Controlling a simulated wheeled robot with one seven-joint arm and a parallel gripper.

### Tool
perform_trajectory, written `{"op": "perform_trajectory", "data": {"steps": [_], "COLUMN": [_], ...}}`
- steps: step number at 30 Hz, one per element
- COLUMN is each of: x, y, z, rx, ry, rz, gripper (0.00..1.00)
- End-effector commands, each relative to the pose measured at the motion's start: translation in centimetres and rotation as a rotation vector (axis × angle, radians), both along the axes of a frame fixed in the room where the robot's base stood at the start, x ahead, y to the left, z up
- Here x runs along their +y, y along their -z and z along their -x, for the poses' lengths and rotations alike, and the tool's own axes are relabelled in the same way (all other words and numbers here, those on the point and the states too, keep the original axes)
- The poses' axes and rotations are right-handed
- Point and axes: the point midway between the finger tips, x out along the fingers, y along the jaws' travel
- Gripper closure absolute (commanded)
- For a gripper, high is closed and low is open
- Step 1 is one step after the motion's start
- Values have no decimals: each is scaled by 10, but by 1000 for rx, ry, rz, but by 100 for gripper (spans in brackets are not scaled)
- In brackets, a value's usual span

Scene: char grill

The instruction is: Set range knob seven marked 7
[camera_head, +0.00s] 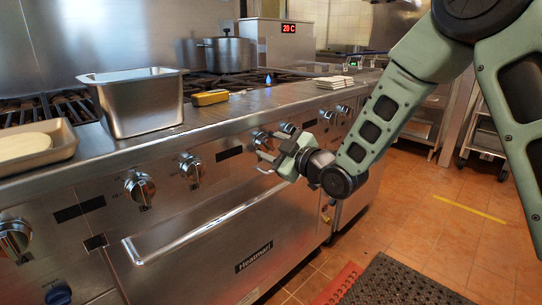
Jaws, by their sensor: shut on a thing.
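The range front (150,165) carries a row of round chrome knobs. My gripper (270,160) is at the front panel, right of the middle, shut on a range knob (262,139) that is partly hidden behind the fingers. The number on this knob cannot be read. Other chrome knobs show to the left: one (190,168), another (140,188), and one at the left edge (14,238). More small knobs (328,117) show to the right, beyond my gripper. Their markings are too small to read.
A steel pan (140,105), a yellow sponge (209,97) and a stack of white tiles or cloths (334,82) stand on the range top. A pot (228,54) is at the back. An oven handle (200,232) juts out below the knobs.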

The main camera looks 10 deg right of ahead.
Motion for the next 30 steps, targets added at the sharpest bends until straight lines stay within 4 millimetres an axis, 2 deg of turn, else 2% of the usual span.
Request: {"op": "perform_trajectory", "data": {"steps": [9,23,24,25,30], "x": [0,0,0,0,0], "y": [1,1,1,1,0], "z": [0,0,0,0,0], "rx": [-48,-54,-54,-54,-54], "ry": [0,0,0,0,1], "rz": [83,93,93,93,92], "gripper": [78,78,45,36,34]}}
